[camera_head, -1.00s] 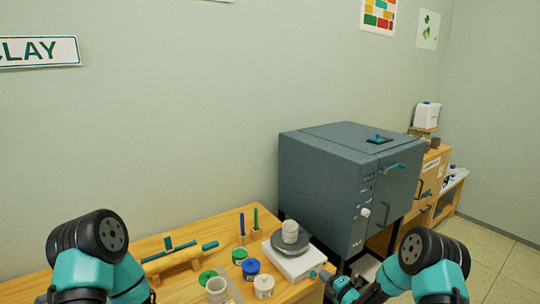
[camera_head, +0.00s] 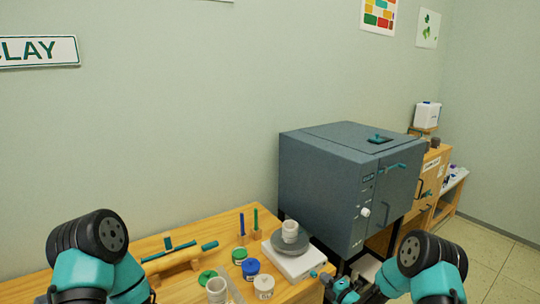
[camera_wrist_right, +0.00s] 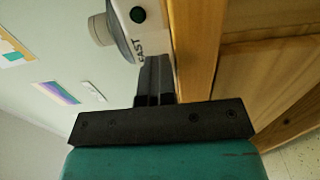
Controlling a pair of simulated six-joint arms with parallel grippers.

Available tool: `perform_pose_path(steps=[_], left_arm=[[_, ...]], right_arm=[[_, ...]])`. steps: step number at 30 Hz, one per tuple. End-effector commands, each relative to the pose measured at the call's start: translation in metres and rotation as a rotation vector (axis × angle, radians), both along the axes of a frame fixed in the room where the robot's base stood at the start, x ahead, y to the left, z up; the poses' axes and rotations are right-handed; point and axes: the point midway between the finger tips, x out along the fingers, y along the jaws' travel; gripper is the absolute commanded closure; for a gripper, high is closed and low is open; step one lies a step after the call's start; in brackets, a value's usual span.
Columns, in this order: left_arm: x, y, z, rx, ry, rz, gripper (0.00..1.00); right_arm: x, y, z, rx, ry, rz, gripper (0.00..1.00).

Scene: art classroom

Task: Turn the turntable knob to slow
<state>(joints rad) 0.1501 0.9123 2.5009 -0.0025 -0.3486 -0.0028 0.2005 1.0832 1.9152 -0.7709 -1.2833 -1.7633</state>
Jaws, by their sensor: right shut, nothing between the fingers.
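The turntable (camera_head: 284,263) is a white base with a grey disc (camera_head: 291,244), near the right end of the wooden table. A small pale ribbed pot (camera_head: 290,231) stands on the disc. A teal knob (camera_head: 314,274) shows at the base's right front side; its setting is too small to read. My right gripper (camera_head: 328,278) is shut and empty beside the knob; I cannot tell whether it touches. In the right wrist view the shut fingers (camera_wrist_right: 155,65) point at the white base, beside lettering that reads "FAST" and a dark green round spot (camera_wrist_right: 137,15). My left gripper is out of view.
Jars with blue (camera_head: 250,266) and green (camera_head: 239,255) lids and a white jar (camera_head: 264,286) stand left of the turntable. A rolling pin (camera_head: 185,252) lies further left. The grey kiln (camera_head: 335,180) stands close behind and right.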

Motion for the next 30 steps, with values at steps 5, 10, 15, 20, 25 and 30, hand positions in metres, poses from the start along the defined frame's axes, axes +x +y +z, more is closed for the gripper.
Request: perform_pose_path(steps=[5, 10, 15, 20, 25, 30], left_arm=[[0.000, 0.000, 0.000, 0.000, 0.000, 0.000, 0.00], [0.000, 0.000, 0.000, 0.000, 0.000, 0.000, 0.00], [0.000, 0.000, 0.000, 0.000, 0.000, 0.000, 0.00], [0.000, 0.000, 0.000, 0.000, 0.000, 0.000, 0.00], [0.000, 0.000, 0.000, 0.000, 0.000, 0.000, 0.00], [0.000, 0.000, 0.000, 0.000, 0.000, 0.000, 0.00]], right_arm=[[0.007, 0.003, -0.004, -0.011, 0.002, 0.010, 1.00], [0.008, 0.002, -0.005, -0.009, 0.005, 0.010, 1.00], [0.008, 0.001, -0.005, -0.008, 0.005, 0.009, 1.00], [0.004, -0.002, -0.005, -0.008, 0.007, 0.007, 1.00], [-0.009, -0.013, -0.005, -0.009, 0.006, 0.004, 1.00], [-0.023, -0.022, -0.005, -0.007, 0.006, 0.005, 1.00]])
